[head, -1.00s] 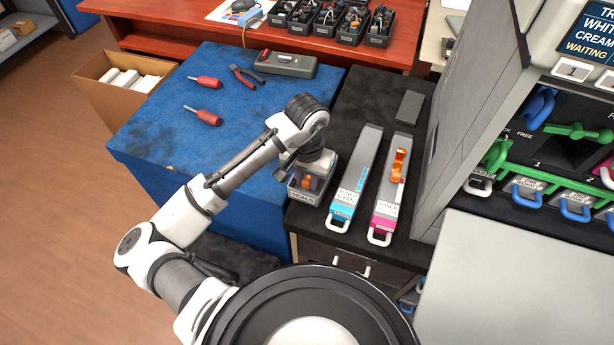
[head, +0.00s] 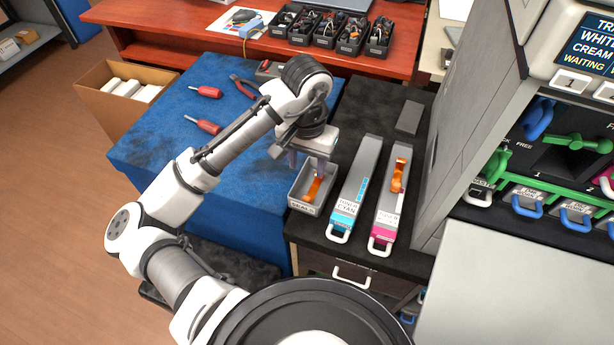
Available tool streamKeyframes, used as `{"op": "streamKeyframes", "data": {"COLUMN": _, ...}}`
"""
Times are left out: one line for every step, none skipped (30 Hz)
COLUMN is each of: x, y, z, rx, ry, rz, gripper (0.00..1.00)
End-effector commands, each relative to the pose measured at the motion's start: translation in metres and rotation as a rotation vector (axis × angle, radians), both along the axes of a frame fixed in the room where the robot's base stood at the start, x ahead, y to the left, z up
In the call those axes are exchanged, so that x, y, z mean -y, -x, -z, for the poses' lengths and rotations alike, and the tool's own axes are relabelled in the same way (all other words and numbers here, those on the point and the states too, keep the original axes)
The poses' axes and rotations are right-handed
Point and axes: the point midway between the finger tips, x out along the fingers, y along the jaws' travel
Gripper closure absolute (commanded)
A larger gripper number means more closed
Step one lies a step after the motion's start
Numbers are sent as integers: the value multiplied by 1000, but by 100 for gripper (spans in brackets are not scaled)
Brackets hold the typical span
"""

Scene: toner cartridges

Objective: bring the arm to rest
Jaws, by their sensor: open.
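My gripper (head: 306,162) points down just above the small grey bin labelled SEALS (head: 304,207). Its jaws are apart and nothing is between them. An orange strip (head: 315,187) lies in the bin, apart from the fingers as far as I can see. My arm reaches from the lower left over the blue bench. The cyan toner cartridge (head: 359,180) and the magenta toner cartridge (head: 392,190) lie side by side on the dark top, right of the bin. An orange piece (head: 399,174) is on the magenta cartridge.
The blue bench (head: 150,130) holds red-handled screwdrivers (head: 206,91) and pliers (head: 243,87). A grey block (head: 409,117) lies behind the cartridges. The tall grey printer (head: 468,130) stands close on the right. Black bins (head: 350,37) line the red desk.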

Motion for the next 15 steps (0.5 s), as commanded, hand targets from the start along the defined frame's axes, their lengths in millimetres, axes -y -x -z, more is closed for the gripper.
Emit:
{"op": "streamKeyframes", "data": {"x": 0, "y": -1, "z": -10, "rx": 3, "ry": -3, "rz": 1, "gripper": 54}}
{"op": "streamKeyframes", "data": {"x": 0, "y": -1, "z": -15, "rx": 3, "ry": -3, "rz": 1, "gripper": 54}}
{"op": "streamKeyframes", "data": {"x": 0, "y": 0, "z": -21, "rx": 2, "ry": -2, "rz": 0, "gripper": 54}}
{"op": "streamKeyframes", "data": {"x": 0, "y": -1, "z": -25, "rx": 3, "ry": -2, "rz": -1, "gripper": 54}}
{"op": "streamKeyframes", "data": {"x": 0, "y": -1, "z": -28, "rx": 3, "ry": -2, "rz": -1, "gripper": 54}}
{"op": "streamKeyframes", "data": {"x": 0, "y": 0, "z": -32, "rx": 1, "ry": -1, "rz": 0, "gripper": 54}}
{"op": "streamKeyframes", "data": {"x": 0, "y": 0, "z": -34, "rx": 1, "ry": -1, "rz": 0, "gripper": 54}}
{"op": "streamKeyframes", "data": {"x": 0, "y": 0, "z": -36, "rx": 1, "ry": -1, "rz": 0, "gripper": 54}}
{"op": "streamKeyframes", "data": {"x": 0, "y": 0, "z": -38, "rx": 1, "ry": -1, "rz": 0, "gripper": 54}}
{"op": "streamKeyframes", "data": {"x": 0, "y": 0, "z": -39, "rx": 0, "ry": 0, "rz": 0, "gripper": 54}}
{"op": "streamKeyframes", "data": {"x": 0, "y": 0, "z": -39, "rx": 0, "ry": 0, "rz": 0, "gripper": 54}}
{"op": "streamKeyframes", "data": {"x": 0, "y": 0, "z": -40, "rx": 0, "ry": 1, "rz": 0, "gripper": 54}}
{"op": "streamKeyframes", "data": {"x": 0, "y": 0, "z": -40, "rx": 0, "ry": 1, "rz": 0, "gripper": 54}}
{"op": "streamKeyframes", "data": {"x": 0, "y": 0, "z": -40, "rx": 0, "ry": 1, "rz": 0, "gripper": 54}}
{"op": "streamKeyframes", "data": {"x": 0, "y": 0, "z": -40, "rx": 0, "ry": 1, "rz": 0, "gripper": 54}}
